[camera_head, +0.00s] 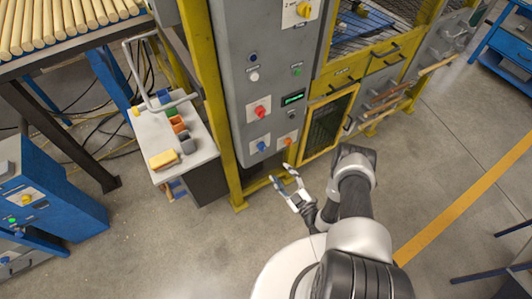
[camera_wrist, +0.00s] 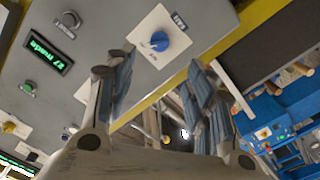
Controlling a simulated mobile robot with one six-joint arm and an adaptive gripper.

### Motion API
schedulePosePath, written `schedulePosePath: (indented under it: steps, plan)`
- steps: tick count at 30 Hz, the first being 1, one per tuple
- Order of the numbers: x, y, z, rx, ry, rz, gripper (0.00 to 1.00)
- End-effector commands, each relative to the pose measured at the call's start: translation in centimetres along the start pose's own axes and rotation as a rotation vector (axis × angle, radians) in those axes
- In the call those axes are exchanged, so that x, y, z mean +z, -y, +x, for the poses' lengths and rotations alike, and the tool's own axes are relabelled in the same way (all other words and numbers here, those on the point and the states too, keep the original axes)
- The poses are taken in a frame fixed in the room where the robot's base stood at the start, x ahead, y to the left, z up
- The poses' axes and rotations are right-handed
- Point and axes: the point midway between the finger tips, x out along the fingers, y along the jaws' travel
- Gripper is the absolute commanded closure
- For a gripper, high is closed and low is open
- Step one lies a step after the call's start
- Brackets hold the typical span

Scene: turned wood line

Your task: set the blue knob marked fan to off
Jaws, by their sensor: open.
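The blue knob (camera_head: 261,146) sits on a pale plate low on the grey control panel (camera_head: 240,70). In the wrist view the blue knob (camera_wrist: 159,41) is at the top centre on its white plate, with a small dark label beside it that is too small to read surely. I cannot tell which setting it points to. My gripper (camera_head: 282,175) is open and empty, in front of and below the panel's lower edge. In the wrist view its blue-padded fingers (camera_wrist: 160,66) stand apart, with the knob showing beyond the gap between their tips.
A red knob (camera_head: 260,111), a green display (camera_head: 293,98) and an orange control (camera_head: 288,141) are close by on the panel. A yellow post (camera_head: 213,90) stands left of it. A side table (camera_head: 150,135) with coloured blocks is farther left. The front floor is clear.

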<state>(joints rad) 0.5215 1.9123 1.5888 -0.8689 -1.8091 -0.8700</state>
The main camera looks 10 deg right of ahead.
Motion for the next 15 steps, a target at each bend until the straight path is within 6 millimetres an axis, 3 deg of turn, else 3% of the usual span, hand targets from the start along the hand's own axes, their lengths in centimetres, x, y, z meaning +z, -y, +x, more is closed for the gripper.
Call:
schedulePosePath:
  steps: [9, 15]
  plan:
    - [0.0, 0.2, 7.3, -0.001, -0.006, -0.002, 0.51]
    - [0.0, 0.1, 10.8, -0.001, -0.004, -0.001, 0.51]
